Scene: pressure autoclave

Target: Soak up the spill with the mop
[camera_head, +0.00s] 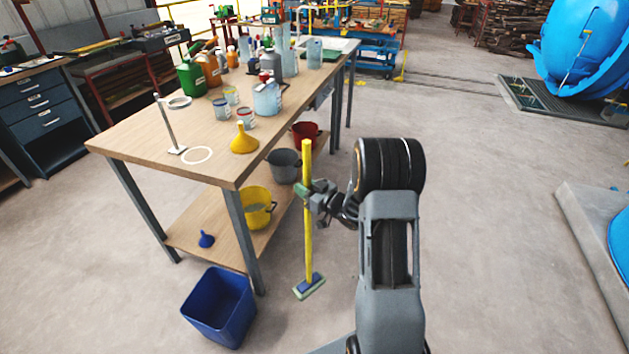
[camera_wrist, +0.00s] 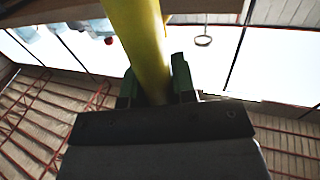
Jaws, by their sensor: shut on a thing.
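The mop has a yellow handle (camera_head: 307,235) and a flat blue and pale green head (camera_head: 309,287). It stands almost upright beside the workbench, its head at or just above the floor; I cannot tell whether it touches. My gripper (camera_head: 308,191) is shut on the handle in its upper part. In the wrist view the yellow handle (camera_wrist: 140,40) runs between the dark green fingers of my gripper (camera_wrist: 157,88). I cannot make out a spill on the floor in either view.
A wooden workbench (camera_head: 130,146) with bottles, cans and a yellow funnel (camera_head: 243,140) stands left of the mop. A blue bin (camera_head: 219,305) is on the floor at its near leg. Buckets stand on its lower shelf. Open floor (camera_head: 490,200) lies to the right, before a grey plinth (camera_head: 590,245).

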